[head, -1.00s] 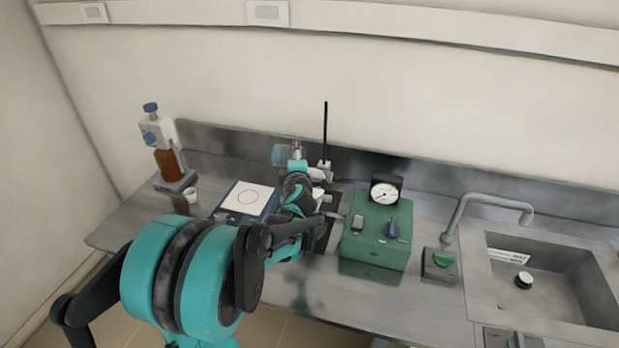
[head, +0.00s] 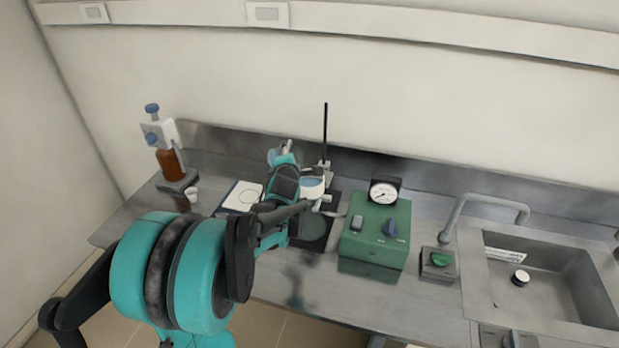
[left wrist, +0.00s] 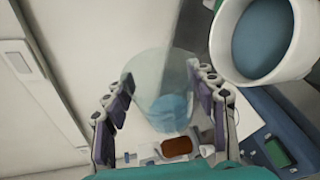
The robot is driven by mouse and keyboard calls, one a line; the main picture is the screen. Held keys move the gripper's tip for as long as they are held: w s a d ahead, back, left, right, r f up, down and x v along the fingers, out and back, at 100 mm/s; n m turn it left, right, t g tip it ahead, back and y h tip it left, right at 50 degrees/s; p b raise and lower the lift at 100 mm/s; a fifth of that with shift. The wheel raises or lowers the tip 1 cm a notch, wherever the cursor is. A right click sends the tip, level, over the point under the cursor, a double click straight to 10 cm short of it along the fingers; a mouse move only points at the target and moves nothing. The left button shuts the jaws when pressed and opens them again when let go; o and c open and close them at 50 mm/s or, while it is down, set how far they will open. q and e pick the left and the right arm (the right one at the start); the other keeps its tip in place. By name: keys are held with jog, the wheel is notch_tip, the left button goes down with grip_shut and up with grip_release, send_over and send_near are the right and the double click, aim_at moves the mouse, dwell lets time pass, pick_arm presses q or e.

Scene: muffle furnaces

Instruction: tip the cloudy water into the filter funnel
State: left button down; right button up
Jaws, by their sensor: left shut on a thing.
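My left gripper (left wrist: 160,78) is shut on a clear beaker (left wrist: 150,66) with pale blue, cloudy water (left wrist: 172,108) in it. In the head view the beaker (head: 284,156) shows beyond my left gripper (head: 284,166), largely hidden by it, and looks tilted. The white filter funnel (head: 312,190) stands just to the right of my gripper, by the black stand rod. In the left wrist view the funnel (left wrist: 297,62) is at the upper right, apart from the beaker. A bluish-grey surface shows inside it; I cannot tell whether it is liquid. My right gripper is not in view.
A green pump box (head: 376,232) with a gauge stands right of the funnel. A sink (head: 545,285) with a faucet is farther right. A brown dispenser bottle (head: 171,163), a small white cup (head: 192,195) and a white-topped plate (head: 243,196) are at the left.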

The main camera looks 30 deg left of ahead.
pick_arm(q)
jog(key=shift+s+a+r+n+h+p, duration=0.2)
jog(key=shift+a+r+n+h+p, duration=0.55)
jog(key=shift+n+p, duration=0.3)
jog(key=shift+d+n, duration=0.1)
jog(key=shift+n, duration=0.25)
jog(key=shift+a+r+n+h+p, duration=0.1)
jog(key=shift+a+n+h+p, duration=0.05)
jog(key=shift+n+h, duration=0.4)
jog(key=shift+a+r+n+h+p, duration=0.1)
jog(key=shift+a+n+h+p, duration=0.05)
jog(key=shift+n+h, duration=0.4)
jog(key=shift+n, duration=0.3)
jog(key=shift+f+n+t+h+b, duration=0.25)
jog(key=shift+n+t+h+b, duration=0.3)
jog(key=shift+n+h, duration=0.55)
jog(key=shift+d+r, duration=0.1)
